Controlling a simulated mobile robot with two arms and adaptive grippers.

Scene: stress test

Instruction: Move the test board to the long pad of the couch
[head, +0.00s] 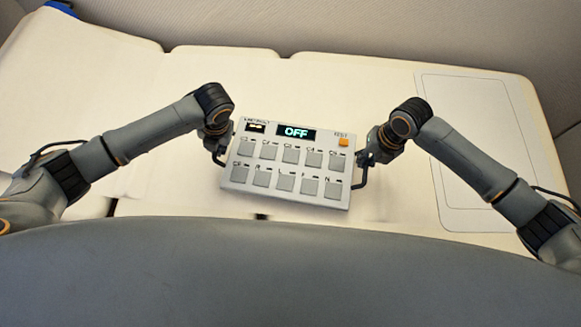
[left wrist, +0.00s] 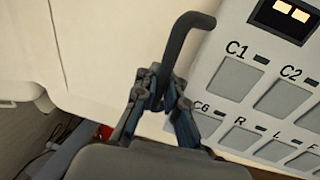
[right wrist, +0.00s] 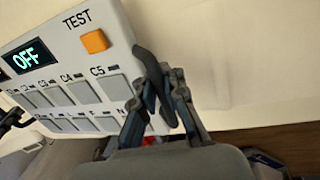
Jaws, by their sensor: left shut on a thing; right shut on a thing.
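The test board (head: 268,185) is a light grey panel with two rows of square buttons, an orange button and a display reading OFF. It has a dark handle on each side. My left gripper (head: 219,158) is shut on the board's left handle, which also shows in the left wrist view (left wrist: 180,40). My right gripper (head: 366,160) is shut on the right handle, seen in the right wrist view (right wrist: 150,70). The cream couch (head: 110,95) spreads behind and below the board. I cannot tell whether the board touches it.
A thin outlined rectangle (head: 460,90) marks the couch surface at the right. A grey wall (head: 300,22) stands behind the couch. A blue item (head: 62,8) sits at the far left corner. The couch surface on both sides of the board looks clear of objects.

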